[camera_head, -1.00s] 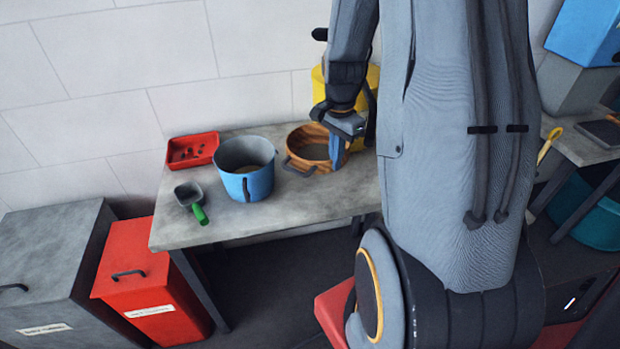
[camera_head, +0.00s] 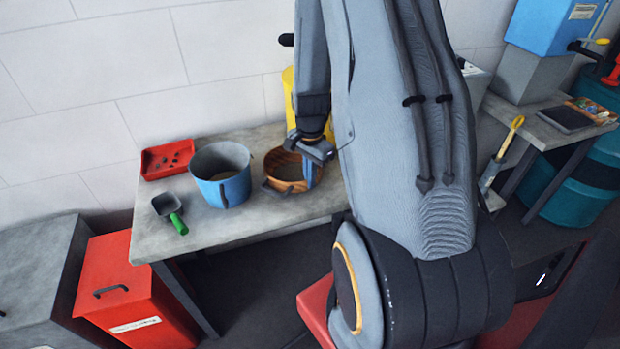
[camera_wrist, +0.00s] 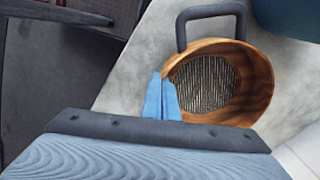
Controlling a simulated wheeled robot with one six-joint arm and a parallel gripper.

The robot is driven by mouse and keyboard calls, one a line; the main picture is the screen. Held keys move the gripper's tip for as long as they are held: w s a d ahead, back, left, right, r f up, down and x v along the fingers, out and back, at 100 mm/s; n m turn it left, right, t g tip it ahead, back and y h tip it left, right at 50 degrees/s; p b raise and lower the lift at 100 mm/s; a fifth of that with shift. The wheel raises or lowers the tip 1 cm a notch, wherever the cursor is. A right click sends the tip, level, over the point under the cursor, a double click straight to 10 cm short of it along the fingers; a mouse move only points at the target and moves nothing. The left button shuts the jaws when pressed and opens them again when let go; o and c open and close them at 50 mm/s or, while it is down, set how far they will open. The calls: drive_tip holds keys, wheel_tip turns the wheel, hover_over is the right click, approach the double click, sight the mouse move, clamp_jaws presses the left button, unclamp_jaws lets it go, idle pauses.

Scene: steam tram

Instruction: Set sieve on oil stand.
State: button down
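The sieve (camera_head: 286,185) is a round wooden ring with a dark handle and a wire mesh (camera_wrist: 204,83). It is over the right part of the grey table, beside the blue bucket. My gripper (camera_head: 311,174) is at its right rim; in the wrist view its two blue fingers (camera_wrist: 161,97) are close together at the rim, and the gripper looks shut on it. Whether the sieve is clear of the tabletop is hard to tell. No stand is clearly marked as the oil stand; a blue tank (camera_head: 553,25) on a grey block (camera_head: 538,75) stands at the right.
The grey table (camera_head: 235,228) also bears the blue bucket (camera_head: 232,190), a red tray (camera_head: 168,158) and a green-handled scoop (camera_head: 178,223). A yellow container (camera_head: 290,95) is behind my arm. A red bin (camera_head: 140,290) stands at left. A side table (camera_head: 528,120) and teal tub (camera_head: 570,190) are at right.

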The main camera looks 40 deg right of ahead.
drive_tip(key=shift+f, duration=0.15)
drive_tip(key=c, duration=2.1)
unclamp_jaws()
wheel_tip(320, 180, up, 12)
drive_tip(key=b, duration=0.3)
drive_tip(key=s+a+n, duration=0.3)
drive_tip(key=a+n, duration=0.2)
drive_tip(key=a, duration=0.1)
drive_tip(key=s+a+r+n+t, duration=0.1)
drive_tip(key=s+a+n, duration=0.1)
drive_tip(key=a+n, duration=0.3)
drive_tip(key=s+a+r+n, duration=0.1)
drive_tip(key=s+a+n, duration=0.2)
drive_tip(key=a+n, duration=0.2)
drive_tip(key=shift+s+a+n, duration=0.2)
drive_tip(key=shift+a, duration=0.6)
drive_tip(key=shift+s+a+n, duration=0.15)
drive_tip(key=shift+a+n, duration=0.05)
drive_tip(key=shift+a, duration=0.6)
